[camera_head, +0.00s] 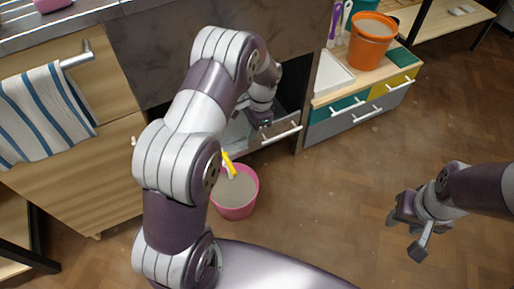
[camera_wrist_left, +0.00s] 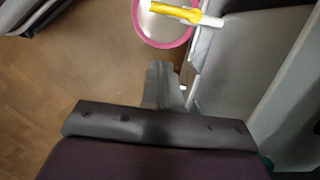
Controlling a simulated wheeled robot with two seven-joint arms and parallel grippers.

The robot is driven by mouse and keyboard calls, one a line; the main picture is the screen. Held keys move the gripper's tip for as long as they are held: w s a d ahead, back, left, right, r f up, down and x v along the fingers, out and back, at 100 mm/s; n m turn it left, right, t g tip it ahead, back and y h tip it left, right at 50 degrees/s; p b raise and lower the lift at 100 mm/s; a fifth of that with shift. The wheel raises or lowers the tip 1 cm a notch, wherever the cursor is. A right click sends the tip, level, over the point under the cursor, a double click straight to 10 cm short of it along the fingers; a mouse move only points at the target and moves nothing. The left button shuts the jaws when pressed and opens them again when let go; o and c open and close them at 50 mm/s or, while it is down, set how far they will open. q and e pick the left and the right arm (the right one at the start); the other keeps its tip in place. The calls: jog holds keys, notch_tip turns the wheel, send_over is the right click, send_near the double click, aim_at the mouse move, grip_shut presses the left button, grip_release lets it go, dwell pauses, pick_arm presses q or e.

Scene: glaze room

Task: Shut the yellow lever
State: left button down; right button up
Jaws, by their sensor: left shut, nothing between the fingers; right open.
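The yellow lever (camera_head: 229,164) shows just above the pink bucket, partly hidden by my left arm. In the left wrist view the lever (camera_wrist_left: 174,12) lies at the top edge, with a white stem to its right. My left gripper (camera_head: 265,121) is shut and empty, low by the grey drawer front. Its closed fingers (camera_wrist_left: 164,85) in the wrist view are below the lever in the picture and apart from it. My right gripper (camera_head: 405,234) is open and empty over the bare floor at the right.
The pink bucket (camera_head: 236,207) stands on the floor under the lever. A grey front with a white handle (camera_head: 282,135) juts out beside my left gripper. An orange bucket (camera_head: 371,42) stands on the right cabinet. A striped towel (camera_head: 42,112) hangs at left. The floor at right is clear.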

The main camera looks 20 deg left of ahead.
pick_arm(q)
jog(key=shift+s, duration=0.1)
jog(key=b, duration=0.6)
send_near(229, 164)
jog(key=w+d+f, duration=0.2)
jog(key=d+f, duration=0.1)
jog(key=f, duration=0.3)
jog(key=shift+s+a+f+b, duration=0.25)
jog(key=shift+s+a+b, duration=0.15)
jog(key=shift+s+b, duration=0.15)
jog(key=shift+s+a+f+b, duration=0.25)
jog(key=shift+s+a+b, duration=0.15)
jog(key=shift+s, duration=0.3)
jog(key=shift+s+r+m+p, duration=0.1)
jog(key=shift+s+m+p, duration=0.1)
jog(key=shift+m+p, duration=0.35)
